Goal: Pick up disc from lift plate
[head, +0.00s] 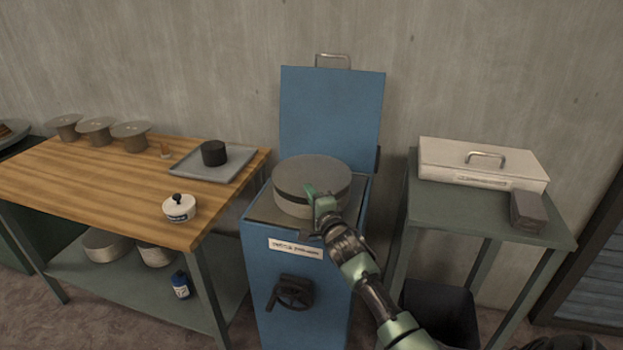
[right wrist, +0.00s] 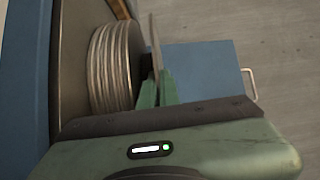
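A thin grey disc (head: 312,172) is above a paler stack of discs (head: 292,207) at the blue cabinet's top. In the right wrist view the disc (right wrist: 155,45) shows edge-on, with a narrow gap between it and the ridged stack (right wrist: 112,66). A dark part shows within that gap. My right gripper (head: 322,200) is at the disc's front edge. Its green fingers (right wrist: 157,90) lie on either side of the disc's rim and appear shut on it. The lift plate beneath the stack is mostly hidden. My left gripper is not in view.
The blue cabinet (head: 262,270) has its lid (head: 330,115) raised behind the disc and a dark handwheel (head: 290,293) in front. A wooden bench (head: 90,180) stands left. A green side table (head: 455,207) with a pale lidded box (head: 445,165) and dark block (head: 528,211) stands right.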

